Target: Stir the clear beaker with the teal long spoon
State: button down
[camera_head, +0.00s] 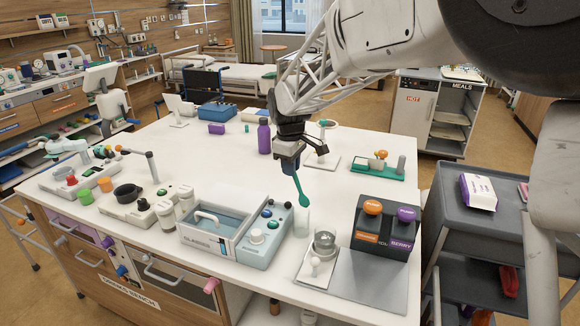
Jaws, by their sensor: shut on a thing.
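My gripper (289,158) is shut on the teal long spoon (298,186) above the front middle of the white bench. The spoon hangs down, slightly tilted, with its wider end lowest; its upper end is hidden in the jaws. A clear, pale beaker (302,223) stands upright just below the spoon's lower end in the picture. The spoon end appears above its rim, but I cannot tell whether it is directly over the opening. Another clear glass vessel (325,243) stands to the right on a small white device (310,268).
A blue-grey basin unit (262,240) with a knob stands close left. A dark dispenser with orange and purple tops (385,228) stands right, behind a grey plate (372,285). A purple bottle (264,138) stands behind.

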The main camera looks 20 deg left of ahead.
jog(key=s+d+r, duration=0.4)
jog(key=s+d, duration=0.2)
jog(key=d, duration=0.1)
jog(key=shift+d+r+h, duration=0.3)
jog(key=shift+d, duration=0.1)
jog(key=shift+a+f, duration=0.15)
jog(key=shift+f, duration=0.05)
dwell(0.4)
notch_tip(320, 180, down, 12)
dwell(2.1)
dwell(0.3)
jog(key=shift+d, duration=0.25)
